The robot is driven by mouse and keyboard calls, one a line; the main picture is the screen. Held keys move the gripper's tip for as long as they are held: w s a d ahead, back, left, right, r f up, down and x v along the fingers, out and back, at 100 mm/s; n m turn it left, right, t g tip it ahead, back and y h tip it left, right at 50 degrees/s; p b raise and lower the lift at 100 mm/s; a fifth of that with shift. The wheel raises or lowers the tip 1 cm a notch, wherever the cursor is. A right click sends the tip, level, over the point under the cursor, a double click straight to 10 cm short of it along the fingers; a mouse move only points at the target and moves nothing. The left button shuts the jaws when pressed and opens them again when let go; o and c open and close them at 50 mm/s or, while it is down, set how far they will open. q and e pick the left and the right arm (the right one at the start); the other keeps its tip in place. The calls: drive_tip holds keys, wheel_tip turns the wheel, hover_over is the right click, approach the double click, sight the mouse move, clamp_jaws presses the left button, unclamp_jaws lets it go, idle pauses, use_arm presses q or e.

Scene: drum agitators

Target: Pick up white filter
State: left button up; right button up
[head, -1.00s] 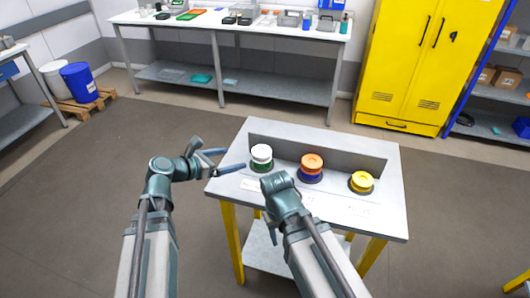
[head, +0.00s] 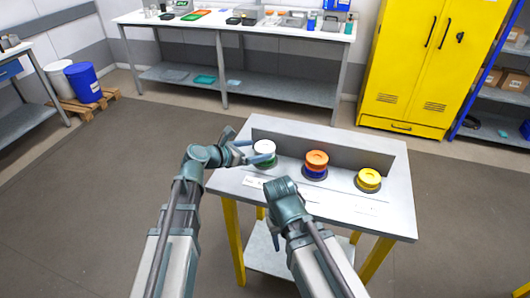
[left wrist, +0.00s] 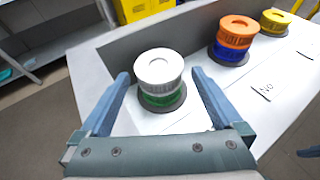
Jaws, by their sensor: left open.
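The white filter (head: 264,147) sits on top of a green one (head: 265,162) at the left of the small grey table (head: 237,184). In the left wrist view the white filter (left wrist: 159,68) stands between and just beyond my open fingers, with the green piece (left wrist: 162,98) under it on a dark round base. My left gripper (head: 250,152) is open and empty, its fingers at the filter's left side in the head view. My right arm (head: 290,205) reaches over the table's front; its fingers are hidden, so their state does not show.
An orange filter on a blue one (head: 316,162) stands in the middle of the table, and a yellow filter (head: 368,179) stands at the right. A raised panel (head: 335,152) runs behind them. White labels lie in front. A yellow cabinet (head: 412,65) stands behind.

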sight(261, 149)
use_arm(q)
drive_tip(key=b+x, duration=0.1)
drive_tip(key=x, duration=0.2)
drive_tip(key=shift+w+f, duration=0.2)
drive_tip(key=shift+f, duration=0.05)
drive_tip(key=shift+s, duration=0.1)
use_arm(e)
drive_tip(key=shift+f, duration=0.75)
use_arm(q)
drive_tip(key=c, duration=1.1)
drive_tip(key=shift+r, duration=0.2)
use_arm(e)
drive_tip(key=shift+r, duration=0.15)
use_arm(q)
wheel_tip(261, 149, up, 10)
drive_tip(key=p, duration=1)
drive_tip(key=shift+f, duration=0.1)
use_arm(e)
wheel_tip(261, 149, up, 10)
